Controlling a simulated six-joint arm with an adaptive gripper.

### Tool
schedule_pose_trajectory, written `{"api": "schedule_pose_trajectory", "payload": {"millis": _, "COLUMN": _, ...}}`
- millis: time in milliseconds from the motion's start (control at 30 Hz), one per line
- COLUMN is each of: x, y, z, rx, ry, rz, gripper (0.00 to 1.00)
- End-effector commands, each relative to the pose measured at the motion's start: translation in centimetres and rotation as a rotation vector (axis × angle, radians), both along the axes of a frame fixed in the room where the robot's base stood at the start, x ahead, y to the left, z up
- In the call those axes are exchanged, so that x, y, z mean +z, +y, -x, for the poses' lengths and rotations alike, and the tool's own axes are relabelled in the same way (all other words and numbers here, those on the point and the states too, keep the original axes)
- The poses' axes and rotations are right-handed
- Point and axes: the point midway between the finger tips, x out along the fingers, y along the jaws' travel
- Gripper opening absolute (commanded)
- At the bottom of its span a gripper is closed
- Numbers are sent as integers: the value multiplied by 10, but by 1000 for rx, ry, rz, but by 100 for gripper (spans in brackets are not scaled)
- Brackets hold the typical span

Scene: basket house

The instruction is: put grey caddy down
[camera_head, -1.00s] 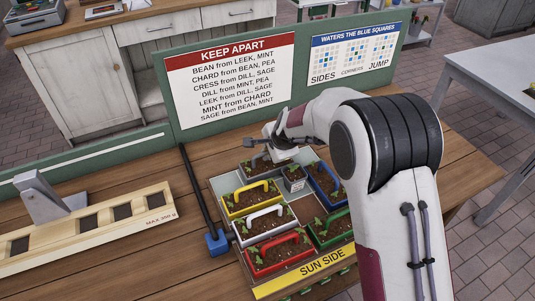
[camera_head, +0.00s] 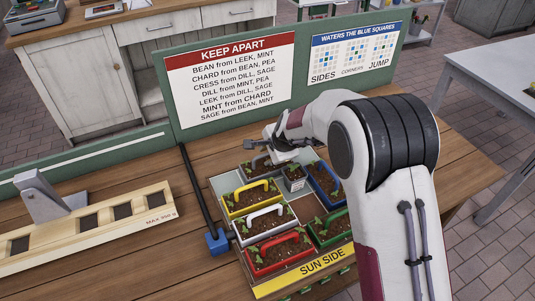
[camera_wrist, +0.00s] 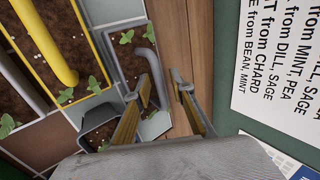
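The grey caddy (camera_head: 247,170) sits at the back left of the tray (camera_head: 226,215), behind the yellow caddy (camera_head: 238,211). It holds dark soil and small seedlings.
White (camera_head: 263,209), red (camera_head: 254,266), green (camera_head: 322,237) and blue (camera_head: 333,203) caddies fill other tray places. A small grey pot (camera_head: 294,185) stands mid-tray. The keep-apart sign (camera_head: 230,80) rises behind. A wooden holder (camera_head: 150,214) with a lever is left.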

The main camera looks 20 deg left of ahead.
Motion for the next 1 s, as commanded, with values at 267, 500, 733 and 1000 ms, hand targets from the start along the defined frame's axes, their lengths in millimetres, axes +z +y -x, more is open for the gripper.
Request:
{"api": "schedule_pose_trajectory", "payload": {"millis": 267, "x": 9, "y": -3, "z": 2, "rx": 1, "ry": -1, "rz": 0, "gripper": 23}}
{"api": "schedule_pose_trajectory", "payload": {"millis": 500, "x": 27, "y": -11, "z": 10, "rx": -1, "ry": 0, "rz": -1, "gripper": 23}}
{"api": "schedule_pose_trajectory", "payload": {"millis": 733, "x": 48, "y": -21, "z": 20, "rx": -1, "ry": -2, "rz": -1, "gripper": 23}}
{"api": "schedule_pose_trajectory", "payload": {"millis": 1000, "x": 73, "y": -33, "z": 33, "rx": -1, "ry": -2, "rz": -1, "gripper": 23}}
